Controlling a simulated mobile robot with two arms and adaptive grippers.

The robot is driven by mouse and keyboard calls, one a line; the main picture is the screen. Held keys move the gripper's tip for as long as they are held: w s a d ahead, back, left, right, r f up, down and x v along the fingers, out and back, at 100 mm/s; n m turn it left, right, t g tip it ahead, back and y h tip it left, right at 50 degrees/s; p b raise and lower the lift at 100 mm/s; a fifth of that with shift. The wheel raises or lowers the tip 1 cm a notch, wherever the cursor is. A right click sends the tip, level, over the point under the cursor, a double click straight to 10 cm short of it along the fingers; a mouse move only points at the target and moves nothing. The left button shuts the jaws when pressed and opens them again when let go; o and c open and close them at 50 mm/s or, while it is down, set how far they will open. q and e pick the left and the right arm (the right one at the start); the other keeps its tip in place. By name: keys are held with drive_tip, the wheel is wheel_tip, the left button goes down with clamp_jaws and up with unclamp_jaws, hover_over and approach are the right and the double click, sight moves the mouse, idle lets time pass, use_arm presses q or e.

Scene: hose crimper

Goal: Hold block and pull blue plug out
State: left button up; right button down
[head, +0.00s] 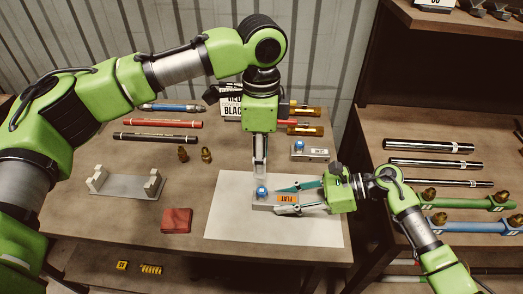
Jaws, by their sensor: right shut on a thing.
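A grey block (262,207) with an orange label lies on a white sheet (230,230) on the table. A blue plug (261,192) sits at the block's left end. My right gripper (284,198) comes from the right and is shut on the block, one finger along its far side and one along its near side. My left gripper (260,178) points down right above the blue plug. Its fingers show nearly edge-on, so I cannot tell whether they are open or touch the plug.
A second small block (310,152) with a blue plug lies behind. A grey holder (120,185) and a red block (177,220) are at left. Several hoses and brass fittings (206,155) lie at the back. A shelf of dark rods (428,146) stands at right.

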sight(261, 190)
use_arm(q)
wheel_tip(261, 190, down, 11)
idle(0.4)
drive_tip(key=c, duration=1)
clamp_jaws()
